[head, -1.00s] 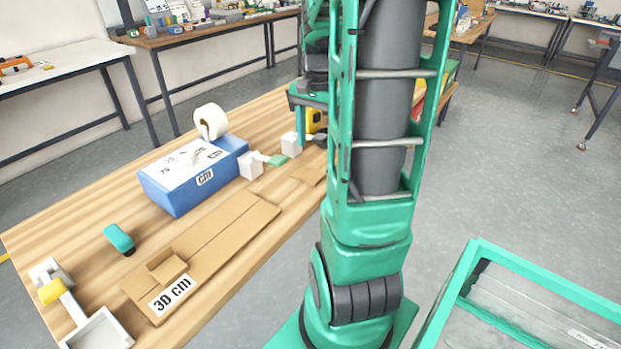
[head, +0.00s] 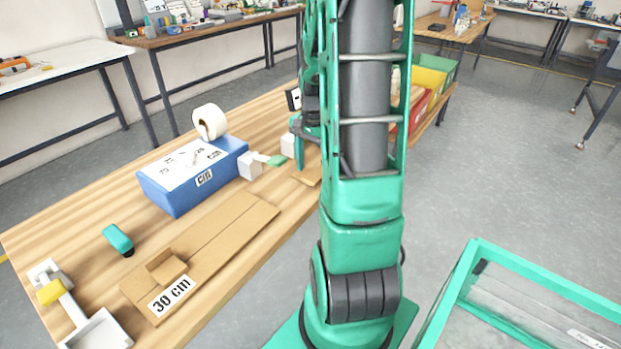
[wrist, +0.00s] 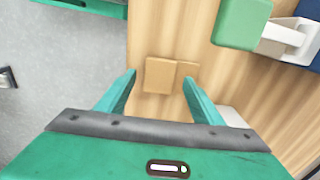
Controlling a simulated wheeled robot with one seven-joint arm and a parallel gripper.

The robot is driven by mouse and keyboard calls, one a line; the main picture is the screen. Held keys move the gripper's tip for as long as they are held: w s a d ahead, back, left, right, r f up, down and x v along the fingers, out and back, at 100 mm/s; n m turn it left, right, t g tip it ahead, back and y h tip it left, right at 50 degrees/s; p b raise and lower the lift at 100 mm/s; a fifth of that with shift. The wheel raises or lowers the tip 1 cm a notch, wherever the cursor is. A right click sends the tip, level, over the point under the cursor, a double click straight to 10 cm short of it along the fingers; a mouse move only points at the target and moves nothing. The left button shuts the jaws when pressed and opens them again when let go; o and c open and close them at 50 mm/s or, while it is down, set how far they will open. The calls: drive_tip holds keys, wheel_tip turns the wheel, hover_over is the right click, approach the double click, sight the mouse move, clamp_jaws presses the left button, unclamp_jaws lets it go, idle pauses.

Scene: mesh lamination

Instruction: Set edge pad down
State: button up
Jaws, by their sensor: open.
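Small brown cardboard pads (wrist: 162,75) lie flat on the wooden table by its edge in the wrist view. They are side by side, and I cannot tell whether they are one folded piece or two. In the head view a brown pad (head: 307,176) shows at the table's right edge, partly behind my arm. My gripper (wrist: 158,80) is open, its two teal fingers apart with the pads seen between the tips. Nothing is visibly held. In the head view my gripper (head: 303,140) is low over the table, partly hidden by my arm.
A green block (wrist: 241,22) on a white holder lies near the gripper. A blue box (head: 190,180), a white tape roll (head: 209,122) and a long cardboard piece labelled 30 cm (head: 215,240) are on the table. Colored bins (head: 432,75) stand behind my arm.

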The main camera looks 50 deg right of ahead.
sight(313, 175)
drive_tip(key=shift+f, duration=0.65)
drive_tip(key=c, duration=1.2)
wheel_tip(313, 175, up, 10)
